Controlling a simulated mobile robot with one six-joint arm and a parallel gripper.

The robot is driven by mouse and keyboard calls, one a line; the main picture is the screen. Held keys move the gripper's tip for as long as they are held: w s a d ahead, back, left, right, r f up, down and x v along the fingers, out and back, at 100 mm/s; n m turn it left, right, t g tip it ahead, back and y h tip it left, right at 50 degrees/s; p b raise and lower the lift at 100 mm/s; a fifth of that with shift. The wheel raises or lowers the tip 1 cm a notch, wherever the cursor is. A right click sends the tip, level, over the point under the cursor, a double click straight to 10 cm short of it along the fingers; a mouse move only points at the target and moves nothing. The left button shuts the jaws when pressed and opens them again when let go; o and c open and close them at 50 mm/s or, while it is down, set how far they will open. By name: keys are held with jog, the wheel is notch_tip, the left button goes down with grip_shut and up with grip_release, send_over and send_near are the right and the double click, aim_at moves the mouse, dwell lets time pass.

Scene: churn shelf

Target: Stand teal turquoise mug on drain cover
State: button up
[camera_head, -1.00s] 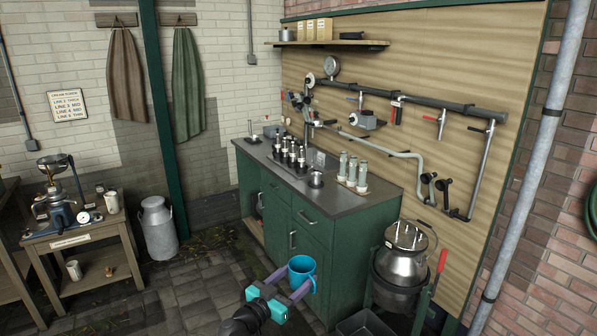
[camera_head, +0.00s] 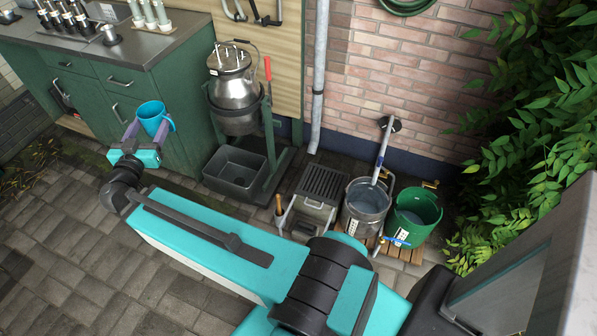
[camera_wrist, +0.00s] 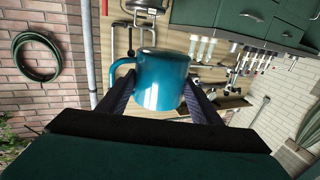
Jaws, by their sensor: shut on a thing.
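The teal turquoise mug (camera_head: 153,118) is held in my gripper (camera_head: 149,128), in front of the green cabinet at the upper left. Its opening faces up, and it looks roughly upright and clear of the ground. In the wrist view the mug (camera_wrist: 160,82) sits between both fingers (camera_wrist: 158,92), with its handle to the left. A dark slatted grate, which looks like the drain cover (camera_head: 325,184), lies on top of a low grey box by the brick wall, right of and well apart from the mug.
A metal bucket (camera_head: 366,207) and a green bucket (camera_head: 414,218) stand right of the grate, with a pipe above the metal one. A steel churn (camera_head: 233,88) on a green stand and a dark basin (camera_head: 235,172) are on its left. Paving at lower left is open.

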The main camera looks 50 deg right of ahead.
jog(key=s+d+f+n+t+y+b, duration=0.1)
jog(key=d+f+b, duration=1)
jog(key=d+f, duration=0.45)
jog(key=d+f+n+t+y+b, duration=0.1)
jog(key=d+f+b, duration=1.1)
jog(key=d, duration=0.6)
jog(key=s+d+f+b, duration=0.6)
jog(key=s+d+f, duration=0.1)
jog(key=f, duration=0.4)
jog(key=s+d+f+m+h+b, duration=0.1)
jog(key=s+d+f+b, duration=0.5)
jog(key=d+f, duration=0.4)
jog(key=s+d+f+g+b, duration=0.1)
jog(key=s+d+f+b, duration=0.5)
jog(key=f, duration=0.8)
jog(key=s+d, duration=0.2)
jog(key=shift+s+d+f, duration=0.15)
jog(key=shift+s+d, duration=0.15)
jog(key=shift+s, duration=0.05)
jog(key=shift+f, duration=0.15)
jog(key=shift+f+b, duration=1.55)
jog(key=shift+f, duration=1.7)
jog(key=shift+f+b, duration=0.4)
jog(key=shift+f, duration=0.25)
jog(key=o, duration=1.2)
jog(key=shift+c, duration=0.2)
